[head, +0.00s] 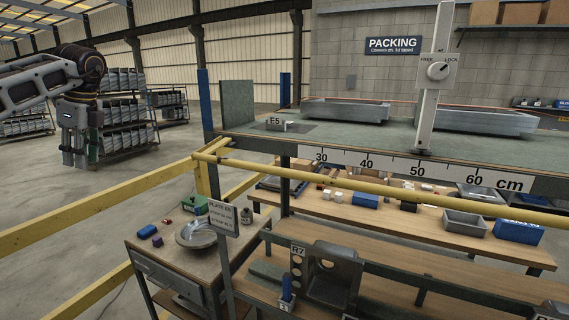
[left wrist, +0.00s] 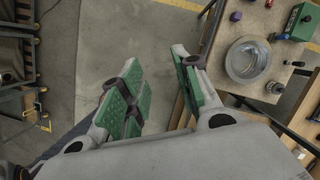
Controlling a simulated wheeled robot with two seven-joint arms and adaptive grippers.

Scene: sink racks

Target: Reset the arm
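My left arm (head: 45,80) comes in from the left in the head view, with my left gripper (head: 80,158) pointing down over open floor. In the left wrist view the two green-padded fingers of this gripper (left wrist: 155,65) stand apart with bare floor between them. It holds nothing. It is apart from the yellow rail and the tables. My right gripper is in neither view.
A yellow rail (head: 110,205) crosses the front left. Behind it a side table (head: 160,245) bears a round metal dish (head: 196,234), also in the left wrist view (left wrist: 248,60). A bench with a ruler (head: 400,168) and metal trays (head: 345,110) stands right.

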